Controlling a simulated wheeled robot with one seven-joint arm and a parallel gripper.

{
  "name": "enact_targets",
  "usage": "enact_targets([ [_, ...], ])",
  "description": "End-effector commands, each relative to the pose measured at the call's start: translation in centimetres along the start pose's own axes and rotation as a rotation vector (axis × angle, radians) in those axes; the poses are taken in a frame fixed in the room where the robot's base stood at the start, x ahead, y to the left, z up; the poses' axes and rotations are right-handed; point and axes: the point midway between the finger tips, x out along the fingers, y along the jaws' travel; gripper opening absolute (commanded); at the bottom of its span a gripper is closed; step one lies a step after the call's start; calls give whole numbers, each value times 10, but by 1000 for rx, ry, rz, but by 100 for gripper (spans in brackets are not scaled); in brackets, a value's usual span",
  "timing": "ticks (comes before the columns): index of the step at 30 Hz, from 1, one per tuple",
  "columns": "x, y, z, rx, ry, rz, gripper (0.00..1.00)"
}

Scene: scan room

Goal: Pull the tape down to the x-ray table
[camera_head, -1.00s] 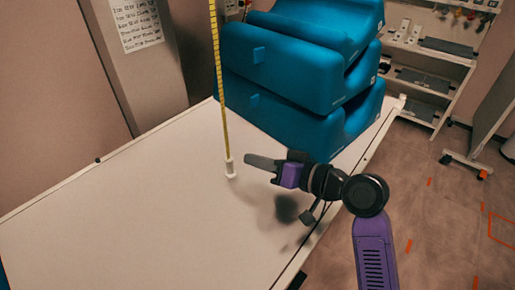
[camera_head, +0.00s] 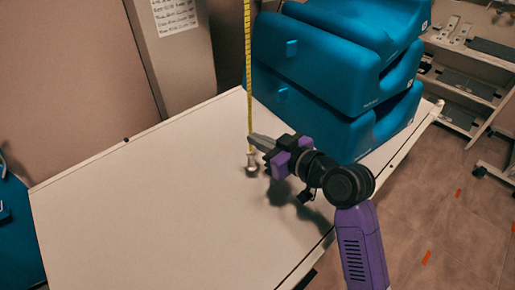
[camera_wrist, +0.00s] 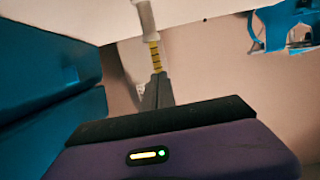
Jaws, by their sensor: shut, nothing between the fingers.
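The yellow measuring tape (camera_head: 247,85) hangs straight down from above over the white x-ray table (camera_head: 130,215). Its end piece (camera_head: 252,167) hangs low over the table top; I cannot tell whether it touches. My gripper (camera_head: 254,139) is at the tape just above the end piece, with its fingers closed together and nothing held. In the wrist view the tape (camera_wrist: 155,57) and its white end piece (camera_wrist: 146,18) show just beyond my fingertips (camera_wrist: 157,84). The tape looks beside or behind the fingers, not between them.
Large blue cushions (camera_head: 340,62) are stacked at the table's back right, close behind my gripper. A grey column (camera_head: 178,50) with a paper chart (camera_head: 174,14) stands behind the table. Shelves (camera_head: 462,85) stand at the right. The table's left and middle are clear.

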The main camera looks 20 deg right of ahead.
Motion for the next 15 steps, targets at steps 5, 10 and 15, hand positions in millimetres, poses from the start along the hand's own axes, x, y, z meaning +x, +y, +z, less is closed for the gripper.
enact_targets([
  [5,9,0,24,2,-4,1,0],
  [10,12,0,36,1,-1,0,0],
  [15,13,0,39,1,0,1,0],
])
